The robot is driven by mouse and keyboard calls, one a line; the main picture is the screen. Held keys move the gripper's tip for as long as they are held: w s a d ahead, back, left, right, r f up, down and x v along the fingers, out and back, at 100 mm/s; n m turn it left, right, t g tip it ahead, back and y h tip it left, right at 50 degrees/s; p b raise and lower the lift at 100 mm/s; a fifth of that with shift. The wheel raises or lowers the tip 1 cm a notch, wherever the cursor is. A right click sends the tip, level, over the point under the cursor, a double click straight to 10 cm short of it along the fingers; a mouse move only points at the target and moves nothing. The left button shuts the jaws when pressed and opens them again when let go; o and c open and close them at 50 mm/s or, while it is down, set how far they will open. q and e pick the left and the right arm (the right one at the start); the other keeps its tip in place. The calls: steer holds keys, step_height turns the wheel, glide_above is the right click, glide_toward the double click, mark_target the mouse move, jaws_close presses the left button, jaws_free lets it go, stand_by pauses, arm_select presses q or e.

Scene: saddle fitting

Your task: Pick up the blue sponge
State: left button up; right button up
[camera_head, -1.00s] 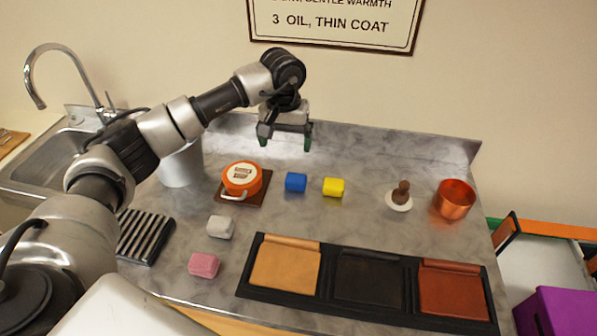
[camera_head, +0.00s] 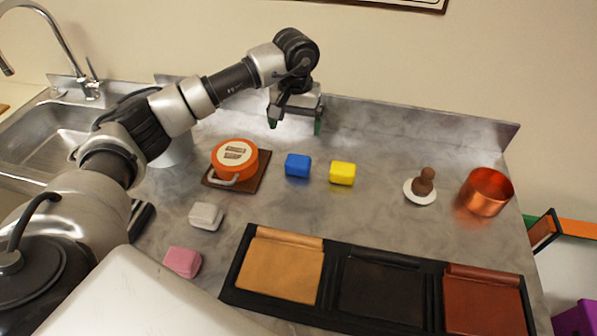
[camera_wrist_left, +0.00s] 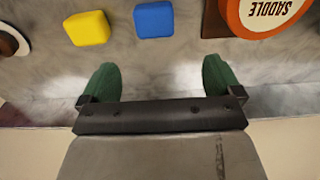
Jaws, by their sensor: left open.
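The blue sponge (camera_head: 298,165) is a small block lying on the grey counter in the head view, between the orange tin and the yellow sponge. It also shows in the left wrist view (camera_wrist_left: 154,19), beyond the fingertips. My left gripper (camera_head: 296,124) is open and empty, above the counter behind the blue sponge and apart from it. Its two green fingertips show in the left wrist view (camera_wrist_left: 161,80) with only counter between them. My right gripper is not in view.
A yellow sponge (camera_head: 342,173) lies just right of the blue one. An orange tin (camera_head: 234,155) sits on a brown board (camera_head: 258,180) to the left. White (camera_head: 206,216) and pink (camera_head: 183,262) blocks, a leather-panel tray (camera_head: 335,285) and a copper pot (camera_head: 487,191) stand around.

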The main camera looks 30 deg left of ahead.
arm_select(q)
steer(key=shift+f, duration=0.6)
steer(key=p, duration=0.1)
glide_above(298, 159)
steer(key=f, duration=0.3)
steer(key=a+f, duration=0.1)
steer(key=shift+w+f, duration=0.15)
steer(key=shift+w, duration=0.1)
steer(key=f, duration=0.1)
steer(key=f+p, duration=0.1)
steer(key=f, duration=0.1)
steer(key=d+f+p, duration=0.1)
steer(key=shift+s+f, duration=0.35)
steer(key=shift+f, duration=0.45)
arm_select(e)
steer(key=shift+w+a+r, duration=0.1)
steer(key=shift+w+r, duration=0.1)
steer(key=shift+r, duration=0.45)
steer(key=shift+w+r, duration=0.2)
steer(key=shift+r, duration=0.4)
arm_select(q)
steer(key=shift+c, duration=0.2)
steer(key=c, duration=1)
